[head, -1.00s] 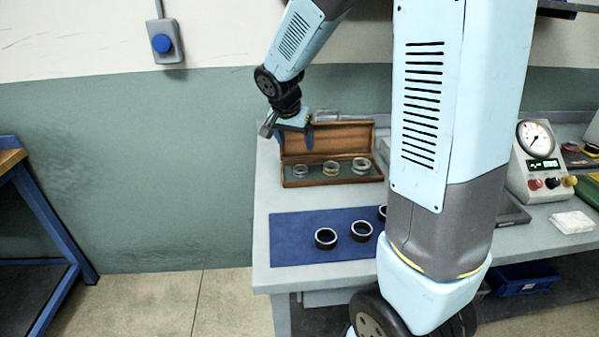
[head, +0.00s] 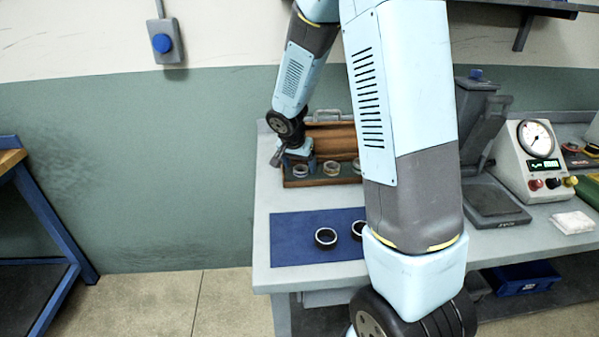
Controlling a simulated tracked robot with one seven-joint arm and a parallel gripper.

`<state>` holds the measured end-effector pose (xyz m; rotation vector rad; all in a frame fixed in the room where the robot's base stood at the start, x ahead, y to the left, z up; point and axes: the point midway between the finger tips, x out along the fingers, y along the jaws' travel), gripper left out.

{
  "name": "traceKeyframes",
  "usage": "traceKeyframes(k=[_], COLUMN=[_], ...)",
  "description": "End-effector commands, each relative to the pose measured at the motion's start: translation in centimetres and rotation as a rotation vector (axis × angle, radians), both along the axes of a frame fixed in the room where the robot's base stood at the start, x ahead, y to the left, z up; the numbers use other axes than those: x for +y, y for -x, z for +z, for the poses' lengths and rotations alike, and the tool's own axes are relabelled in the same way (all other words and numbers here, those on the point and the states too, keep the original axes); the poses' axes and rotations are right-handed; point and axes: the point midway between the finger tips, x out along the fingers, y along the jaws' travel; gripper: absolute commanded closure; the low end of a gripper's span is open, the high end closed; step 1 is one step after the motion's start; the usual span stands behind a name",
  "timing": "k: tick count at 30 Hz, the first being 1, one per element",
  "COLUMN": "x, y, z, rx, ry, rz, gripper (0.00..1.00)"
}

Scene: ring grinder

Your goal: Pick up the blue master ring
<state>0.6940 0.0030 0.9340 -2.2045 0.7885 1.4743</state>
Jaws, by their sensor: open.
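The wooden box (head: 330,182) stands open at the back of the bench, with rings in a row inside. The blue-tinted master ring (head: 300,172) is the leftmost one. A yellowish ring (head: 331,168) sits to its right, and a greenish ring (head: 357,165) is partly hidden by my arm. My gripper (head: 294,160) is open and points down at the left end of the box, just above or around the blue ring. Whether the fingers touch it cannot be told.
A blue mat (head: 290,240) in front of the box holds dark rings (head: 326,238), partly hidden by my arm. A gauge unit (head: 536,160) and a grey stand (head: 490,195) are on the right. The bench's left front is clear.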

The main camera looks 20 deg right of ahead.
Motion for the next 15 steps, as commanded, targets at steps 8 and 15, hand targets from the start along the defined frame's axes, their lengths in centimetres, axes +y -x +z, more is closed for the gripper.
traceKeyframes(k=[8, 15], x=[-0.31, -0.34], y=[-0.36, -0.35], z=[-1.15, -1.15], rx=[-0.001, 0.0], ry=[-0.001, 0.0], rz=[0.0, -0.001], gripper=[0.2, 0.3])
